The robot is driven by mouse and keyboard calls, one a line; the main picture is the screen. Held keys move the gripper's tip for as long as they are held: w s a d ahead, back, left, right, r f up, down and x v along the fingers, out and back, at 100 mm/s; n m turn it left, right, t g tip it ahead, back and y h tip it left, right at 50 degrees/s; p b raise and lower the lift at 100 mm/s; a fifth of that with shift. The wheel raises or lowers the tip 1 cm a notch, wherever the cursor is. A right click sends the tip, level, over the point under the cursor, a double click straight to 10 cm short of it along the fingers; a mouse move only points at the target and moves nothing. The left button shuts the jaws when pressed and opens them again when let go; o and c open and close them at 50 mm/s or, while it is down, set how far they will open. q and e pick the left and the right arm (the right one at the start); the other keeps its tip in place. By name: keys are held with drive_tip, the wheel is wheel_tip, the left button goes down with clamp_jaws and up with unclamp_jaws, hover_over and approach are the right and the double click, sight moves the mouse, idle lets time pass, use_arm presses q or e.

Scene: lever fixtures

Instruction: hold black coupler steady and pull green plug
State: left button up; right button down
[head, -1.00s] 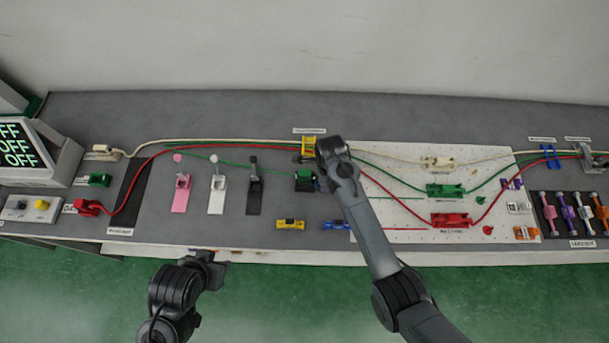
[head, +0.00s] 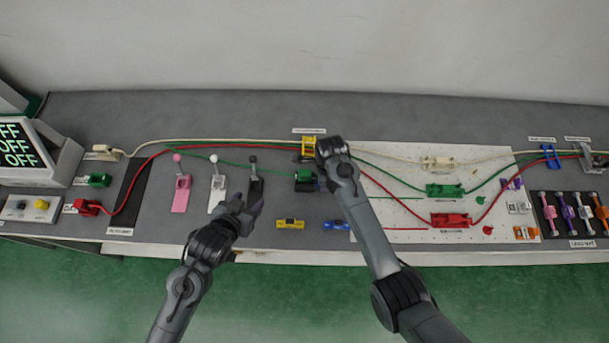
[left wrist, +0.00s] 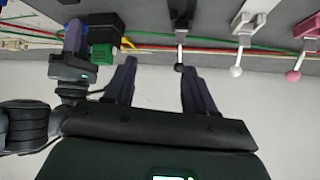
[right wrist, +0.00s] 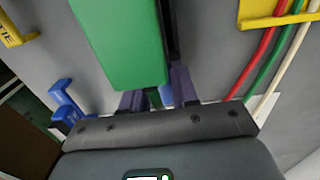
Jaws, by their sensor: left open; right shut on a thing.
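The black coupler (head: 306,187) with the green plug (head: 304,175) at its end sits mid-bench, left of my right arm. In the left wrist view the black coupler (left wrist: 106,27) and green plug (left wrist: 103,54) are beside my right gripper.
Pink (head: 181,198), white (head: 216,197) and black (head: 255,192) lever fixtures stand close by my left gripper. A yellow cable holder (head: 308,145) is behind the coupler. Yellow (head: 290,224) and blue (head: 336,225) parts lie in front. Red, green and white cables run along the back.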

use_arm(q)
drive_tip(key=w+d+r+m+t+h, duration=0.2)
drive_tip(key=w+d+h, duration=0.1)
drive_tip(key=w, duration=0.4)
drive_tip(key=w+d+r+m+t+h, duration=0.2)
drive_tip(key=w+h, duration=0.2)
drive_tip(key=w, duration=0.2)
drive_tip(key=m+g+h, duration=0.5)
drive_tip(key=m+g, duration=0.5)
drive_tip(key=g, duration=0.3)
approach(300, 172)
drive_tip(key=shift+f+x, duration=0.25)
drive_tip(key=shift+x, duration=2.3)
drive_tip(key=shift+f+x, duration=0.2)
drive_tip(key=shift+x, duration=2.35)
drive_tip(key=shift+a, duration=0.15)
drive_tip(key=shift+c, duration=0.3)
clamp_jaws()
